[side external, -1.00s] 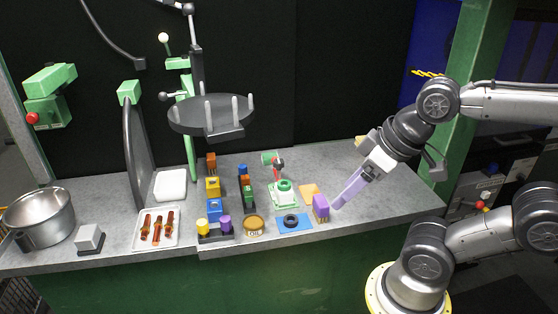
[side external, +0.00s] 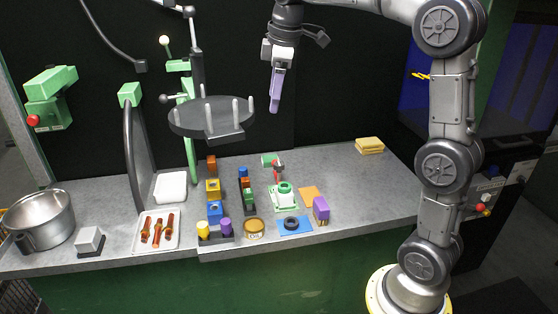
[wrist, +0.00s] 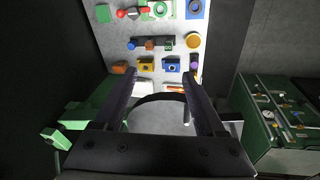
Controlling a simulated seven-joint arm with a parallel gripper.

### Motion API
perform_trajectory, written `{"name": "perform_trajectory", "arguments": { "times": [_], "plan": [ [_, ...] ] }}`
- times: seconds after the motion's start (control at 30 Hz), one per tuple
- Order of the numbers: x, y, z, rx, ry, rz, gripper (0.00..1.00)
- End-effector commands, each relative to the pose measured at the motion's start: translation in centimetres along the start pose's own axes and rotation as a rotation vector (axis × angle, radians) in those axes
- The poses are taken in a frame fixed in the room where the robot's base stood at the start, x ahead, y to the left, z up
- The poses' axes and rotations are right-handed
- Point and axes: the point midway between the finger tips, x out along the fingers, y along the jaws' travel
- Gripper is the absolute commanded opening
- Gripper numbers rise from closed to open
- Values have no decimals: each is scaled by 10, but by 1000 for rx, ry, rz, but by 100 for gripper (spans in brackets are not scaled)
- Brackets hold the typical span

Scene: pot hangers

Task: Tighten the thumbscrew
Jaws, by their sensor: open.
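The thumbscrew is not clear to me. A small grey knob (side external: 163,97) sticks out left of the green upright (side external: 188,130), beside the dark round rack (side external: 190,122), and may be it. The rack has several pale upright pegs. My gripper (side external: 274,108) points down, right of the rack and above the counter, apart from everything. In the wrist view my gripper (wrist: 159,78) has its two fingers spread with nothing held between them. I cannot make out the knob in that view.
Several coloured blocks (side external: 214,190) stand mid-counter. A dark arch (side external: 136,150), white tray (side external: 171,187), tray of sausages (side external: 158,230) and steel pot (side external: 40,215) are left.

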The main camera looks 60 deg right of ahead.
Motion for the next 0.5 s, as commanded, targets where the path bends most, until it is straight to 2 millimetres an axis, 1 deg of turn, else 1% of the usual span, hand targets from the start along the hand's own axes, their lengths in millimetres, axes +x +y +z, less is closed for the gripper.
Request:
{"name": "perform_trajectory", "arguments": {
  "times": [0.03, 0.1, 0.23, 0.33, 0.4, 0.5],
  "plan": [
    [17, 21, -2, 6, -24, -20, 72],
    [38, 46, -2, 16, -49, -43, 72],
    [81, 83, 5, 61, -91, -86, 72],
    [111, 101, 15, 96, -117, -115, 72],
    [128, 106, 22, 114, -135, -138, 72],
    [144, 109, 32, 132, -154, -162, 72]
  ]
}}
